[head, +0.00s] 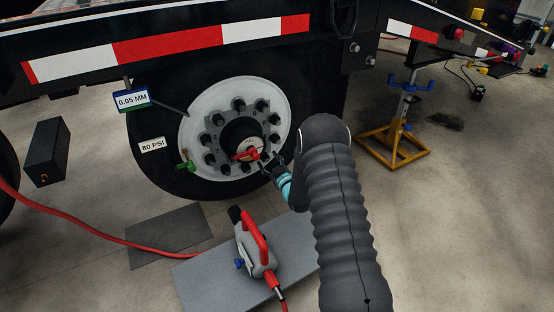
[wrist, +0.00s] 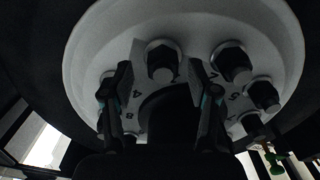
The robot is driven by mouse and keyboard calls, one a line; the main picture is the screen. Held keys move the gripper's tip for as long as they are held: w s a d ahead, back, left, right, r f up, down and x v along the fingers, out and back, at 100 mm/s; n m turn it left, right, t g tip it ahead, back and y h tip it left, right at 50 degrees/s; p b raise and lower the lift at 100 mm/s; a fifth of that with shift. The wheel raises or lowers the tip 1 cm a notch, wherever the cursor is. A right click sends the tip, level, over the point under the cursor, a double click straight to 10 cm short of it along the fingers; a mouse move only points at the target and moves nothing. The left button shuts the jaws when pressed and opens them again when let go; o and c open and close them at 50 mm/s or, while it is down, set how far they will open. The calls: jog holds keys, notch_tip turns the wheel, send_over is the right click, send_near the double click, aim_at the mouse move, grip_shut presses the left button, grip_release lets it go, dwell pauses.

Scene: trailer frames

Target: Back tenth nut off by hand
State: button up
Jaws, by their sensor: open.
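The wheel's pale rim (head: 205,110) carries a ring of dark nuts around a black hub; which one is the tenth I cannot tell. My gripper (head: 273,166) is at the lower right of the hub, partly hidden by my arm. In the wrist view my gripper (wrist: 158,74) is open, its two dark fingers spread. One dark nut (wrist: 162,60) shows between the fingertips, and no grip on it shows. Contact cannot be judged.
A green fitting (head: 186,160) is on the rim's left. A red-handled tool (head: 255,243) with a red hose rests on a grey slab (head: 200,285). A yellow-based stand (head: 393,150) is at right.

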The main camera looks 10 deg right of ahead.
jog(key=shift+x, duration=0.85)
jog(key=shift+a, duration=0.1)
jog(key=shift+c, duration=0.2)
